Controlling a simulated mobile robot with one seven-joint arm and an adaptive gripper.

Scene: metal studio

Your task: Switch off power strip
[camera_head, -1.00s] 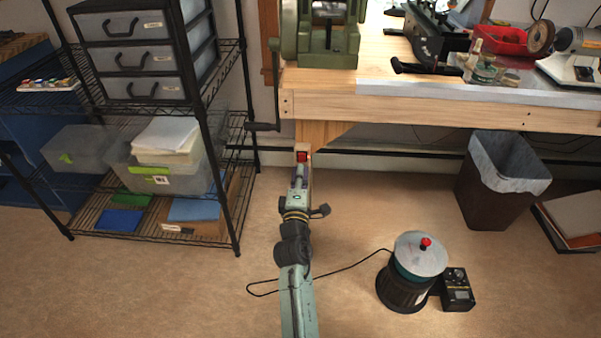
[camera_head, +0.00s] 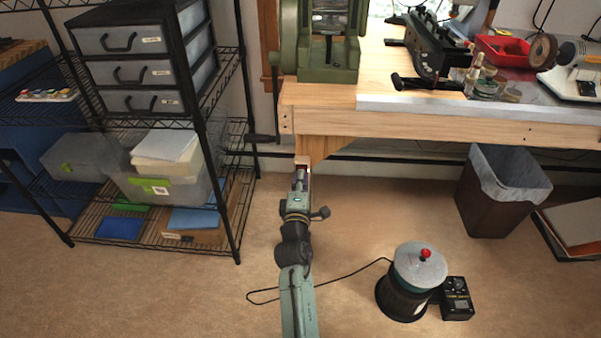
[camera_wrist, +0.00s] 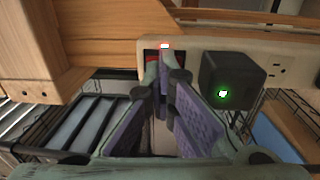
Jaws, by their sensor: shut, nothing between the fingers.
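The power strip (camera_wrist: 232,46) is a beige bar across the upper part of the wrist view. A red switch (camera_wrist: 151,57) in a dark recess shows at the left of my fingertips, partly hidden by them. A small light (camera_wrist: 166,45) glows white-red just above the tips. My gripper (camera_wrist: 171,65) is shut and empty, its tips at the switch; I cannot tell whether they touch it. In the head view my gripper (camera_head: 300,178) covers most of the strip (camera_head: 303,161) below the bench.
A black adapter (camera_wrist: 230,82) with a green light sits on the strip, close right of my fingers. The wooden bench (camera_head: 440,122) and its brace (camera_head: 320,145) are above. A wire shelf (camera_head: 225,190) stands left. A canister (camera_head: 405,290) and cable are on the floor.

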